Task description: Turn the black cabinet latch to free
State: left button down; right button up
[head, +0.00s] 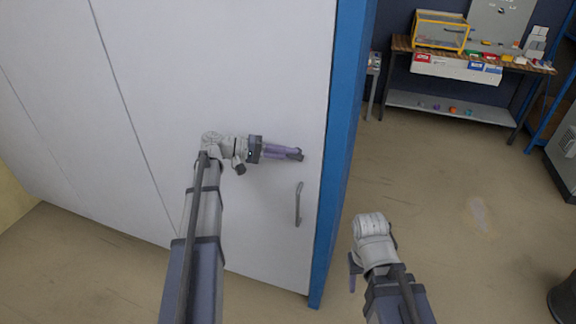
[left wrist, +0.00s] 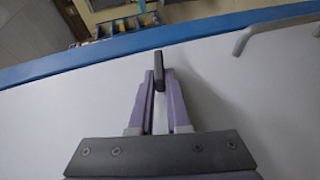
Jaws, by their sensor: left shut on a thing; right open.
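The black latch (left wrist: 158,70) sits on the white cabinet door (head: 240,60) near its blue-edged side. In the left wrist view it is a short dark bar between my fingertips, sticking out a little past them. My left gripper (head: 296,154) is shut on the latch and reaches in from the left, above the grey door handle (head: 298,204). In the head view the fingers hide most of the latch, and its exact angle is hard to tell. My right gripper (head: 354,272) is open and empty, low over the floor right of the cabinet.
The blue cabinet edge (head: 342,150) stands just right of the latch. The handle also shows at the upper right of the left wrist view (left wrist: 285,27). A workbench (head: 470,62) with a yellow-framed box and small parts stands at the back right. The floor between is clear.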

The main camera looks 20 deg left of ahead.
pick_arm(q)
jog(key=f+h+b, duration=0.1)
jog(key=b, duration=0.1)
jog(key=shift+n+t+b, duration=0.3)
jog(key=shift+b, duration=0.1)
jog(key=shift+r+h+b, duration=0.15)
jog(key=shift+h+b, duration=0.55)
jog(key=c, duration=0.9)
grip_release()
jog(key=shift+a, duration=0.1)
jog(key=v, duration=0.7)
jog(key=shift+s+a, duration=0.1)
jog(key=shift+a, duration=0.15)
